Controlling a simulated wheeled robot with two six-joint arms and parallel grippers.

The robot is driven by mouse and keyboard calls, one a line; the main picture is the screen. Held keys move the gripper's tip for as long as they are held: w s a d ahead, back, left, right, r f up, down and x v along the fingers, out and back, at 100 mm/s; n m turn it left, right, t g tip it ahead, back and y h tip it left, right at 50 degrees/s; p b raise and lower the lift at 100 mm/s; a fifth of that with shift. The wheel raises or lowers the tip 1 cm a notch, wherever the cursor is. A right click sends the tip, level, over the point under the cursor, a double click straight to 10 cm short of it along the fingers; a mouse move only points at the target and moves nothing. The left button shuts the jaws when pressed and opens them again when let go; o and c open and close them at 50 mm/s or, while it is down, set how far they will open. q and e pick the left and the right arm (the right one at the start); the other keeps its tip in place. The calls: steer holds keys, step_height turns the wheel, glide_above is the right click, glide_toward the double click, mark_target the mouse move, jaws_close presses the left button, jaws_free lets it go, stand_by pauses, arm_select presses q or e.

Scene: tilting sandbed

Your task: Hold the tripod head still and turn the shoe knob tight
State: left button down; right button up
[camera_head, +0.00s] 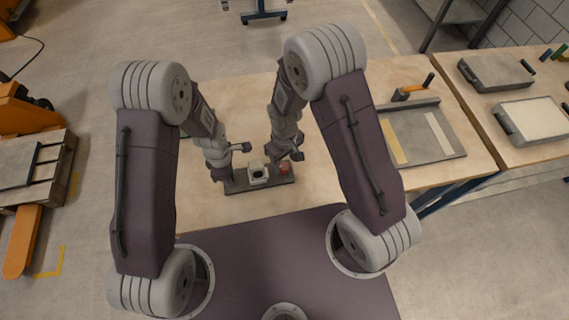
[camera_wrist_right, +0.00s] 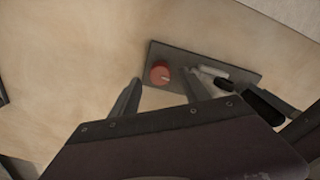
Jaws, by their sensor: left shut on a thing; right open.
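The tripod head (camera_head: 258,173) is a small whitish block with a dark opening, on a dark grey plate (camera_head: 234,187) on the wooden table. The red shoe knob (camera_head: 284,168) is at its right side; it shows in the right wrist view (camera_wrist_right: 160,72) too. My left gripper (camera_head: 236,172) is shut on the tripod head from the left; its exact contact is hard to see. My right gripper (camera_head: 288,157) is open above the knob. In the right wrist view its two fingers (camera_wrist_right: 163,79) are spread, with the knob seen between and just beyond the tips.
The wooden table (camera_head: 310,190) is bare around the plate. To the right lies a grey tray (camera_head: 450,147) with pale strips and an orange-handled tool (camera_head: 408,93). A second table holds a grey case (camera_head: 495,73) and a white-topped case (camera_head: 535,118).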

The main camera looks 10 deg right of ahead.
mark_target(284, 168)
steer(key=shift+f, duration=1.35)
jaws_close()
steer(key=shift+m, duration=0.3)
steer(key=m, duration=1)
steer(key=shift+m, duration=0.4)
jaws_free()
